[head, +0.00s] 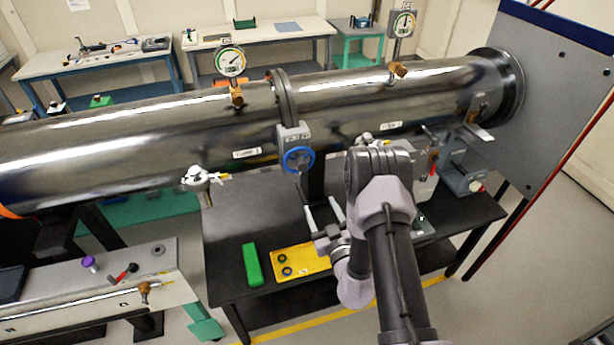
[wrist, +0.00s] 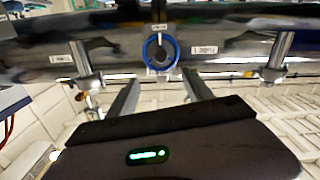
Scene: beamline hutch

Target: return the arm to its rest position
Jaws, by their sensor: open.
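My arm reaches up from the bottom of the head view and bends down over the black table. My gripper (head: 323,219) is in front of the steel beam pipe, below a blue ring-shaped handwheel (head: 299,160) on a grey valve block. In the wrist view my gripper (wrist: 158,85) shows two grey fingers set apart with nothing between them. The blue handwheel (wrist: 161,53) appears beyond the fingertips, apart from them. Part of the table behind my arm is hidden.
The long steel pipe (head: 120,140) crosses above the table. The black table (head: 225,275) holds a yellow tray (head: 300,270) with small rings and a green block (head: 252,264). A grey device (head: 460,170) stands at right. A grey bench (head: 165,255) stands at lower left.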

